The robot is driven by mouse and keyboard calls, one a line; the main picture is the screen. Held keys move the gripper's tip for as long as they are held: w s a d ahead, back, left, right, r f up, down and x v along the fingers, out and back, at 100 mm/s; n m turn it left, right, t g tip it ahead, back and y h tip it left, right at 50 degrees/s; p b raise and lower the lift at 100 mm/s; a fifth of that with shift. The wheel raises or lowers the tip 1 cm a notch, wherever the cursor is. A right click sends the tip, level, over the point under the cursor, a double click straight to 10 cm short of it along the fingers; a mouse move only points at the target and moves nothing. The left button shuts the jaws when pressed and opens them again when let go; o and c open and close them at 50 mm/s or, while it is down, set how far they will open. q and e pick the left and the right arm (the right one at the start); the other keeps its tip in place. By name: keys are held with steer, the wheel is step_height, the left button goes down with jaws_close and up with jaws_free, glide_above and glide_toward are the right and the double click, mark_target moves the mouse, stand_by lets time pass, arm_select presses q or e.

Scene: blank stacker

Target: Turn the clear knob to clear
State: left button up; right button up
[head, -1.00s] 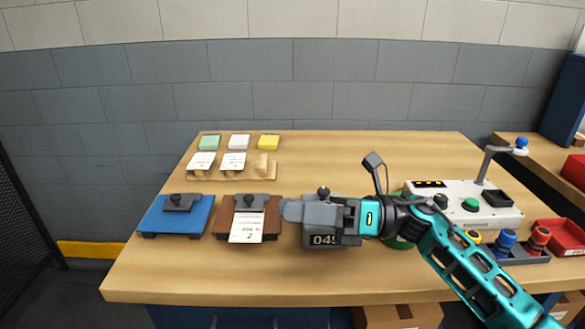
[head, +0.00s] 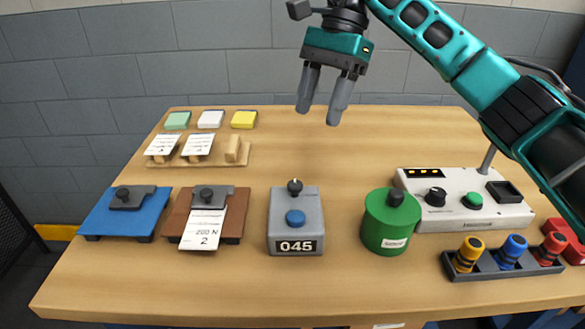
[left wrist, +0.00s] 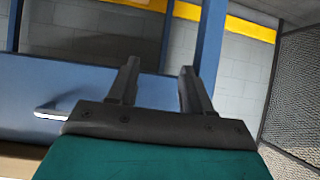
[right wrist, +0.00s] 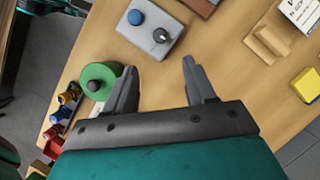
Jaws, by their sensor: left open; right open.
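A grey box (head: 296,225) stands at the table's front middle. It reads 045 and has a blue button (head: 295,217) and a small dark knob (head: 294,187) with a light mark on its top; the knob also shows in the right wrist view (right wrist: 161,35). No label reading "clear" is legible, so I cannot tell for sure which knob is meant. My right gripper (head: 318,113) is open and empty, raised well above the table behind the grey box. My left gripper (left wrist: 159,66) is open and empty, away from the table, and outside the head view.
Right of the grey box stand a green cylinder (head: 387,232) with a black knob and a white panel (head: 465,217) with a dark knob and green button. Blue (head: 95,220) and brown (head: 228,230) clip boards lie left. Table space behind the box is clear.

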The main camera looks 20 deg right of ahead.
mark_target(296, 183)
arm_select(q)
steer(key=shift+w+d+f+b, duration=0.25)
steer(key=shift+d+b, duration=0.1)
steer(key=shift+b, duration=0.35)
arm_select(e)
steer(key=x, duration=1.2)
steer(key=shift+a+f, duration=0.1)
steer(key=shift+a, duration=0.05)
steer(key=shift+c, duration=0.3)
jaws_close()
